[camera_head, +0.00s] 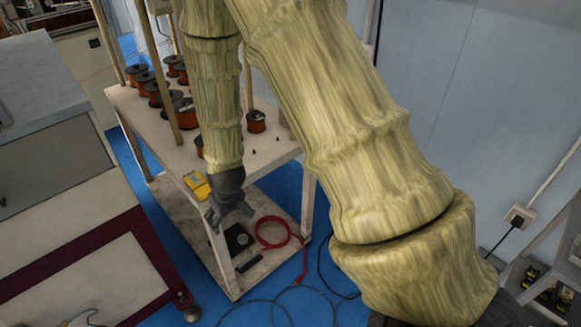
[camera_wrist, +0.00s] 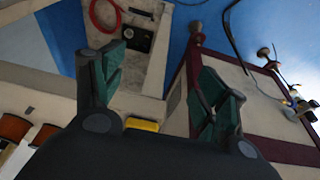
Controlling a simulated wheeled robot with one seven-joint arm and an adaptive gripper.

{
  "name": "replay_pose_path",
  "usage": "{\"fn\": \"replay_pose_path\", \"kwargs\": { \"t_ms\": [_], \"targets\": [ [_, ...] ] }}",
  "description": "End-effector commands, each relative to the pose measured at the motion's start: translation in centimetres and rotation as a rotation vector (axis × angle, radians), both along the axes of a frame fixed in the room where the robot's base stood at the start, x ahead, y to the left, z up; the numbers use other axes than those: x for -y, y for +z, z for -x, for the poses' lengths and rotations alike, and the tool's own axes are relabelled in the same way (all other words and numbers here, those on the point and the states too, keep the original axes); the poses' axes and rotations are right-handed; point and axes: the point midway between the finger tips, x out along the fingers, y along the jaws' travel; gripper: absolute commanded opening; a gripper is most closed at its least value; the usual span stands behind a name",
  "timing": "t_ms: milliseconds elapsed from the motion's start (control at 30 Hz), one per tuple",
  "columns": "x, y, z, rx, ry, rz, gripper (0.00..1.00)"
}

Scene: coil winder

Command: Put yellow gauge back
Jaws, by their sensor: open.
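The yellow gauge (camera_head: 197,185) lies on the upper shelf of the white cart, near its front left edge. In the wrist view the yellow gauge (camera_wrist: 143,124) shows partly, behind the palm and between the two fingers. My gripper (camera_head: 229,215) hangs just in front of the gauge, beside the cart's front edge. The fingers of my gripper (camera_wrist: 165,95) are spread apart with nothing between them. I cannot tell whether the gripper touches the cart.
Copper wire spools (camera_head: 157,92) stand on the cart top (camera_head: 180,150). The lower shelf holds a dark device (camera_head: 238,238) and a red cable (camera_head: 272,232). A maroon-edged bench (camera_head: 150,245) stands at left. Loose black cables lie on the blue floor (camera_head: 200,300).

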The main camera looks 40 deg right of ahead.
Motion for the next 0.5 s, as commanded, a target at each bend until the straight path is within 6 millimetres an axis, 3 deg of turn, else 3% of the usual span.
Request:
{"fn": "replay_pose_path", "kwargs": {
  "t_ms": [33,200,500],
  "targets": [
    [-0.1,-2.2,1.7,-0.025,-0.003,0.003,0.73],
    [-0.3,-7.8,7.1,-0.082,-0.012,0.008,0.73],
    [-1.0,-15.6,17.7,-0.179,-0.025,0.001,0.73]
  ]
}}
